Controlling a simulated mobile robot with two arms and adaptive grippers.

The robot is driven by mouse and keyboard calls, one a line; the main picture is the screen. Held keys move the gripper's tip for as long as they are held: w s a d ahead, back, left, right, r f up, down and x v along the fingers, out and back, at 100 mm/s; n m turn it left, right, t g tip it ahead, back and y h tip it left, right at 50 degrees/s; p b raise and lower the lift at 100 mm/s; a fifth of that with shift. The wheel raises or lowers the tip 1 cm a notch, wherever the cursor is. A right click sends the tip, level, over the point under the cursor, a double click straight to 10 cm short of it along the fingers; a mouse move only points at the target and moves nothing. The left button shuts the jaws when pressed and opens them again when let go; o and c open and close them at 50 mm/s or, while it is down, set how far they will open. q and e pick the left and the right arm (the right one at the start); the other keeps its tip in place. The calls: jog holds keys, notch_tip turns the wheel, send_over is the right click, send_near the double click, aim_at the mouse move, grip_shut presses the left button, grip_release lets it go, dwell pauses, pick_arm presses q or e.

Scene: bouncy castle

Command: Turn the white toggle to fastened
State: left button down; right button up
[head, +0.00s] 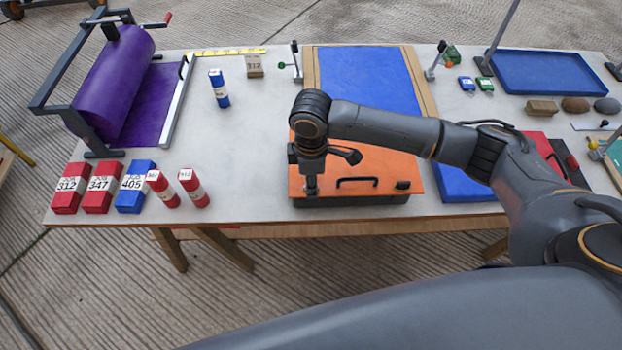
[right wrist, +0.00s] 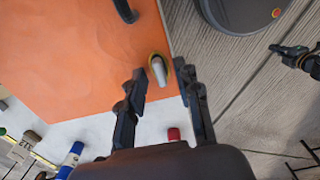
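The white toggle (right wrist: 158,71) stands in a yellow ring near a corner of the orange panel (right wrist: 85,60) in the right wrist view. In the head view the orange panel (head: 385,160) lies on the table's front middle, and my gripper hides the toggle. My right gripper (right wrist: 159,68) is open, with one finger on each side of the toggle. I see gaps between both fingertips and the toggle. In the head view the right gripper (head: 310,188) points down over the panel's front left corner. A dark gripper, apparently my left (right wrist: 292,55), shows over the floor; its opening is unclear.
A black handle (head: 357,181) rises from the panel to the right of my right gripper. A blue sheet (head: 365,80) lies behind the panel. The table between cylinders and panel is clear.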

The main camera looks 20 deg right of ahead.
jog(key=shift+f, duration=0.2)
grip_shut()
